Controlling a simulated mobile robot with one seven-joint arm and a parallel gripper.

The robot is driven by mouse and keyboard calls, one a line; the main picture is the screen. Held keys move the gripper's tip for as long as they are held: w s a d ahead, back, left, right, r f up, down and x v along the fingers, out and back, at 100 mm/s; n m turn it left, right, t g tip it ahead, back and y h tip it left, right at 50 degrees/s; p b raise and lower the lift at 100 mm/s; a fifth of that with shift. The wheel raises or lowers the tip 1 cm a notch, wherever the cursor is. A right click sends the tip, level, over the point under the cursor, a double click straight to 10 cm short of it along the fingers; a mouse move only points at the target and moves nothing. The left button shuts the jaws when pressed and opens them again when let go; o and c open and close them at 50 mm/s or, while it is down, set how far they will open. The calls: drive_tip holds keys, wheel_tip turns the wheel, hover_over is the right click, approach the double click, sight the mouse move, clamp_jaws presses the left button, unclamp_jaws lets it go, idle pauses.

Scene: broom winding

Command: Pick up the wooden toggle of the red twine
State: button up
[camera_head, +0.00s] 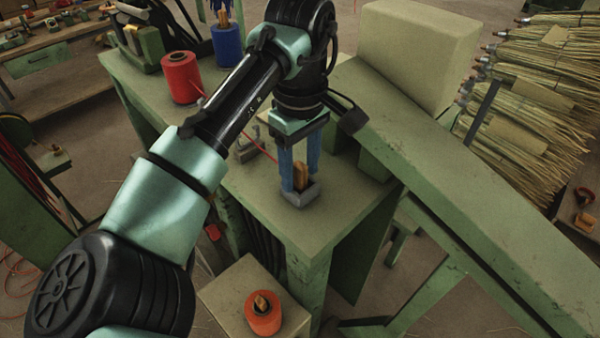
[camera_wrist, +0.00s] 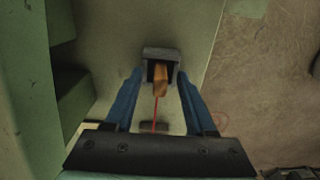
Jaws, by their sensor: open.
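The wooden toggle (camera_head: 301,175) stands upright in a small grey holder (camera_head: 299,197) near the front corner of the green bench. The toggle also shows in the wrist view (camera_wrist: 160,80), between my fingers, with the holder (camera_wrist: 161,53) around its far end. Red twine (camera_wrist: 155,112) runs from the toggle; in the head view it leads up left toward a red spool (camera_head: 181,78). My gripper (camera_head: 302,180) points down over the toggle, its blue fingers open on either side of it. Gaps show between fingers and toggle in the wrist view.
An orange-red spool (camera_head: 263,314) with a wooden piece sits on a lower block in front. A blue spool (camera_head: 228,46) stands behind. A green beam (camera_head: 470,170) runs along the right, below a large pale block (camera_head: 418,50) and bundled broom straw (camera_head: 530,110).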

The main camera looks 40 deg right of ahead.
clamp_jaws()
drive_tip(key=shift+r, duration=0.15)
